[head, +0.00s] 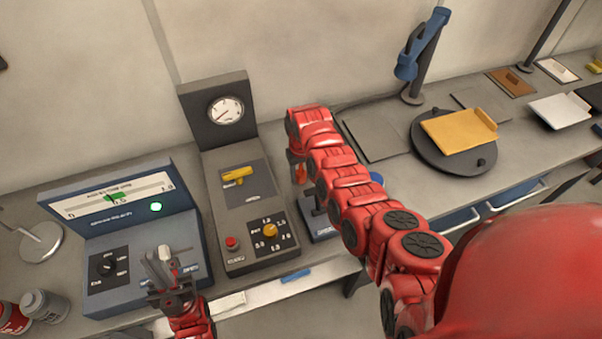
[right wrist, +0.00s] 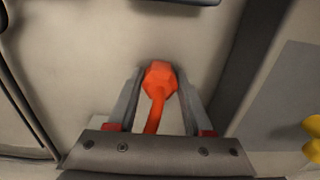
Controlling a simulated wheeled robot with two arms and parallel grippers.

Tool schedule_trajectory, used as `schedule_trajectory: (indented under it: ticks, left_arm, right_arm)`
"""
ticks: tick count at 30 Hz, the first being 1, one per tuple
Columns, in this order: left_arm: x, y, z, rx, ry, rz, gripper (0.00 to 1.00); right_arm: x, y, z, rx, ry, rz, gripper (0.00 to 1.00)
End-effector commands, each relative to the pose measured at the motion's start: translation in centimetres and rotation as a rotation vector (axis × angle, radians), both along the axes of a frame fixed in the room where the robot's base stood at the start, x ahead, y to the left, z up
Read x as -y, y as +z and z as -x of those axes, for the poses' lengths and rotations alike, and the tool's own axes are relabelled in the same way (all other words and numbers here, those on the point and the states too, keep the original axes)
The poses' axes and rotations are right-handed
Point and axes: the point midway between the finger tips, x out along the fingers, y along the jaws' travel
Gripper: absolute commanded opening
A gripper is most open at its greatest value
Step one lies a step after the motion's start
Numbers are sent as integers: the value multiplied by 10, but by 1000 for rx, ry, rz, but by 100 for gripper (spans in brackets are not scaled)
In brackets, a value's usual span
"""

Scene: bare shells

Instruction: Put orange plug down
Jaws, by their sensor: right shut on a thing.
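The orange plug (right wrist: 160,78) is between the two fingers of my right gripper (right wrist: 159,88) in the right wrist view, with its orange stem running back toward the palm. My right gripper is shut on it. In the head view a small orange part of the plug (head: 298,173) shows below the red wrist of my right arm, beside the right edge of the grey gauge console; the arm hides most of this gripper.
The grey console (head: 210,180) has a gauge, a yellow lever (head: 237,175) and knobs. The blue meter box (head: 120,235) stands left of it. A dark round turntable (head: 425,150) bears a yellow board (head: 455,130). A flat grey plate (head: 375,135) lies bare. Cans stand at lower left.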

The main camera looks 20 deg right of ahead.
Motion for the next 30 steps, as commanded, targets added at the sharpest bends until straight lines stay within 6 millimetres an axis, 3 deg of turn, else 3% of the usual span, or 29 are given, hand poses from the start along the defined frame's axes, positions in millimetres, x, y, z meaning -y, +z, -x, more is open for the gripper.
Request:
schedule_trajectory:
  ticks: [2, 3, 7, 16, 21, 23, 30]
  left_arm:
    - [0, -2, 0, 0, 0, 0, 0]
    - [0, -1, 0, 0, 0, 0, 0]
    - [0, -1, 0, 0, 0, 0, 0]
    - [0, 0, 0, 0, 0, 0, 0]
    - [0, 17, 0, 0, 0, 0, 0]
    - [0, 5, 0, 0, 0, 0, 0]
    - [0, -12, 0, 0, 0, 0, 0]
  right_arm:
    - [0, -2, 0, 0, 0, 0, 0]
    - [0, -1, 0, 0, 0, 0, 56]
    - [0, -1, 0, 0, 0, 0, 79]
    - [0, 0, 0, 0, 0, 0, 81]
    - [1, 19, 0, 1, -2, 1, 81]
    - [1, 17, -3, 8, -1, 2, 81]
    - [0, 53, -4, 11, -1, 2, 81]
